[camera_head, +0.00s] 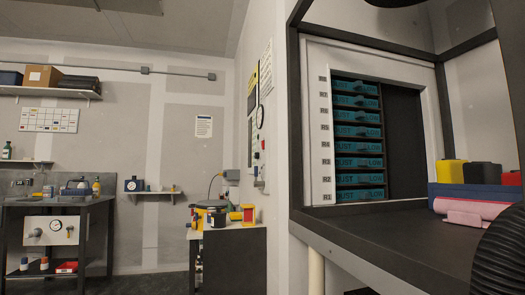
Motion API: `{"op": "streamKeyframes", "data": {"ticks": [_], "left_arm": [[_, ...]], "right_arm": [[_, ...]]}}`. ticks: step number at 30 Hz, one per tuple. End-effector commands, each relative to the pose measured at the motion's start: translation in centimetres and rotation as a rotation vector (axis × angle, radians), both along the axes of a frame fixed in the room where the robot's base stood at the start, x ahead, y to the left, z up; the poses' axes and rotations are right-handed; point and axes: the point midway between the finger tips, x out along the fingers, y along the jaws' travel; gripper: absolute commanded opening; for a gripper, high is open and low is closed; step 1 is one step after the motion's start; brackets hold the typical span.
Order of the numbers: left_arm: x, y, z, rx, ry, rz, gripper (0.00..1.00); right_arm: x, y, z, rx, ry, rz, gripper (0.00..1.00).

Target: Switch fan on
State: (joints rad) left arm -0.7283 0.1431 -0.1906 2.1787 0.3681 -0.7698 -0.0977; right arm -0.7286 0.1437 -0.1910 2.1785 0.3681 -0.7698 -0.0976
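No fan can be made out for certain. On the side wall left of the bench enclosure there is a narrow control panel (262,165) with a small red part (263,145) on it. It is seen at a steep angle, and I cannot tell whether it is the fan's switch or how it is set. Above it are a round gauge (260,115) and a yellow-topped sign (252,82). Neither of my grippers is in view.
The dark-framed enclosure holds blue labelled drawers (358,130). Its worktop (385,240) is mostly bare, with a blue bin (475,192) and pink cloth (470,211) at right. A black corrugated hose (502,255) fills the lower right corner. A small cabinet (235,262) stands left.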

Motion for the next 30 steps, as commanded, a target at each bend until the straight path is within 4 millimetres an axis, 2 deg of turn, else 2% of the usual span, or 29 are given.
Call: {"op": "streamKeyframes", "data": {"ticks": [15, 24, 30], "left_arm": [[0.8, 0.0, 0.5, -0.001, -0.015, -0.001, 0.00], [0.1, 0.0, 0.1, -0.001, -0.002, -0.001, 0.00], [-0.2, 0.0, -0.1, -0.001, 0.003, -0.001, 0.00]], "right_arm": [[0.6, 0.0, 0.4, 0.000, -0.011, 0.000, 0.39], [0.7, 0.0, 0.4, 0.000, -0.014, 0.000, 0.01], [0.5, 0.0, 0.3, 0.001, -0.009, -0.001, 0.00]]}}
